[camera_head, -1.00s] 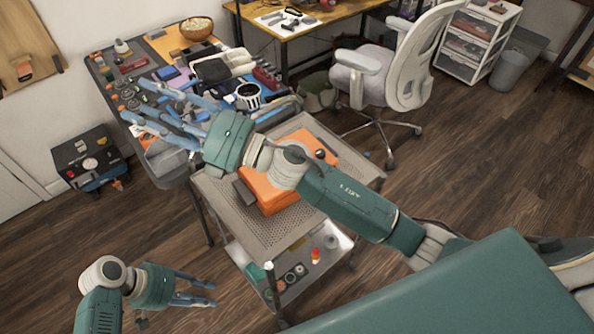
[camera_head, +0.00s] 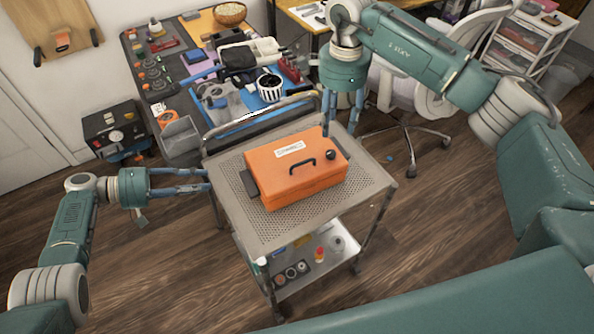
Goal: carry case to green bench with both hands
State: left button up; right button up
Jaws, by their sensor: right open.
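The orange case (camera_head: 290,178) lies flat on the top of a grey perforated cart (camera_head: 260,222). It has a black handle and knob on its lid and a dark grip on its left end. My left gripper (camera_head: 208,181) is open and empty, left of the case at the cart's edge, pointing right. My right gripper (camera_head: 341,130) is open, its fingers pointing down near the case's far right corner. I cannot tell whether it touches the case. No bench that is clearly green shows.
A cluttered workbench (camera_head: 245,128) with a blue mat and tools stands behind the cart. An office chair (camera_head: 478,50) is at the back right. A black machine (camera_head: 115,130) stands by the left wall. Wooden floor (camera_head: 180,245) is clear at the front left.

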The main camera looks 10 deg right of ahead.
aim_at(246, 180)
pick_arm(q)
jog(key=shift+d+f, duration=0.1)
jog(key=shift+d, duration=0.05)
pick_arm(e)
jog(key=shift+f, duration=0.15)
pick_arm(q)
jog(key=x, duration=1)
jog(key=shift+d+f, duration=0.1)
jog(key=shift+d, duration=0.2)
pick_arm(e)
notch_tip(246, 180, down, 11)
jog(key=shift+r, duration=0.2)
pick_arm(q)
jog(key=c, duration=0.6)
pick_arm(e)
jog(key=c, duration=0.6)
pick_arm(q)
grip_shut()
pick_arm(e)
grip_shut()
pick_arm(q)
jog(key=shift+r, duration=0.3)
pick_arm(e)
jog(key=shift+w+r, duration=0.15)
jog(key=shift+r, duration=0.1)
